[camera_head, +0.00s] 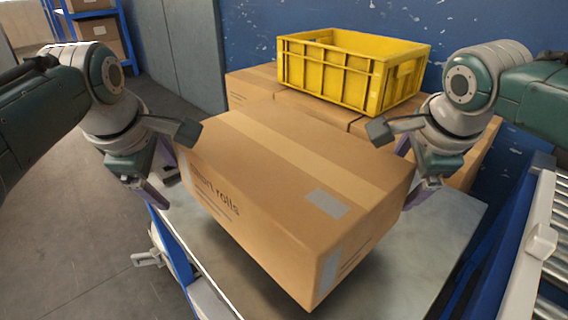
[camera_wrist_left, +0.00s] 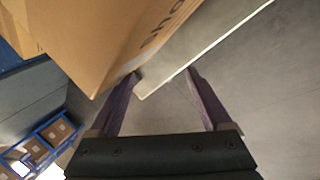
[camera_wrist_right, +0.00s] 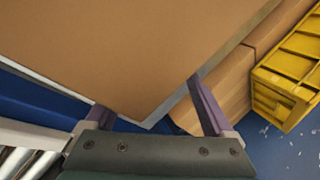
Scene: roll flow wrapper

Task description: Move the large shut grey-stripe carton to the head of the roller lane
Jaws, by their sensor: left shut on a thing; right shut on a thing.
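The large shut carton (camera_head: 290,170) is brown, with a paler tape band on top, a grey patch and grey strips at its edges. It is held between my two grippers above a grey table top, slightly tilted. My left gripper (camera_head: 158,172) is shut on its left side; the carton side (camera_wrist_left: 100,40) fills the upper left of the left wrist view. My right gripper (camera_head: 415,170) is shut on its right side; the carton (camera_wrist_right: 130,55) fills much of the right wrist view. The exact contact of the fingers is partly hidden. The roller lane (camera_head: 556,225) is at the right edge.
The grey table top (camera_head: 225,270) lies under the carton. A yellow crate (camera_head: 335,75) stands on other brown cartons (camera_head: 250,85) behind it, against a blue wall. A blue and white lane frame (camera_head: 520,255) borders the rollers. Open floor (camera_head: 75,220) is at left.

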